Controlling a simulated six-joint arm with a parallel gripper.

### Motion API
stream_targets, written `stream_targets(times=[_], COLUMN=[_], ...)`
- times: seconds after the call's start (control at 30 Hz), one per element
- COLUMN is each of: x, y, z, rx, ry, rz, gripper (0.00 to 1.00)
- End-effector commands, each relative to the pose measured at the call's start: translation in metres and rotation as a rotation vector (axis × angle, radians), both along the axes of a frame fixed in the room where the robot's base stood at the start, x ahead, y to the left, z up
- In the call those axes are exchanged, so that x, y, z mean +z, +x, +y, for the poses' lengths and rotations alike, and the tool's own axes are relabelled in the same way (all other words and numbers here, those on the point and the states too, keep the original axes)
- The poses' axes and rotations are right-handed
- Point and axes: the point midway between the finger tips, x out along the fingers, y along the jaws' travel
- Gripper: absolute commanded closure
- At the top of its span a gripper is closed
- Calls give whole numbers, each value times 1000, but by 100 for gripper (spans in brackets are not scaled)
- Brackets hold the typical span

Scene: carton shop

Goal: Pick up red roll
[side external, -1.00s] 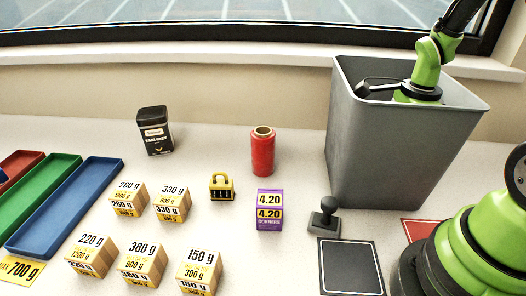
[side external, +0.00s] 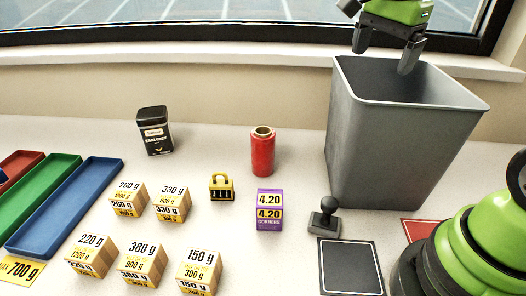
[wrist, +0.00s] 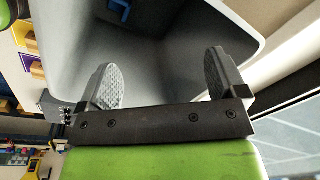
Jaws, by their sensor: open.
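The red roll (side external: 263,153) stands upright on the table, left of the grey bin, in the side external view. My gripper (side external: 385,58) is above the far left rim of the bin, up and to the right of the roll and well apart from it. Its two fingers are spread with nothing between them. The wrist view shows the open fingers (wrist: 162,82) over the inside of the bin. I cannot make out the red roll in the wrist view.
The tall grey bin (side external: 375,150) stands right of the roll. A padlock (side external: 222,187), a purple box (side external: 269,211), a stamp (side external: 325,217) and several weight-marked boxes stand in front. A black tin (side external: 155,130) is at the back left. Bare table surrounds the roll.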

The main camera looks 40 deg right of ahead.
Motion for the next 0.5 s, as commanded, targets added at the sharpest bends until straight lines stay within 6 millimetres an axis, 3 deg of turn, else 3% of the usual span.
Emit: stream_targets(times=[0.2,0.5], x=[-1,-2], y=[63,116], z=[50,127], rx=[627,1298], ry=[-124,-298], rz=[-53,-112], gripper=[9,9])
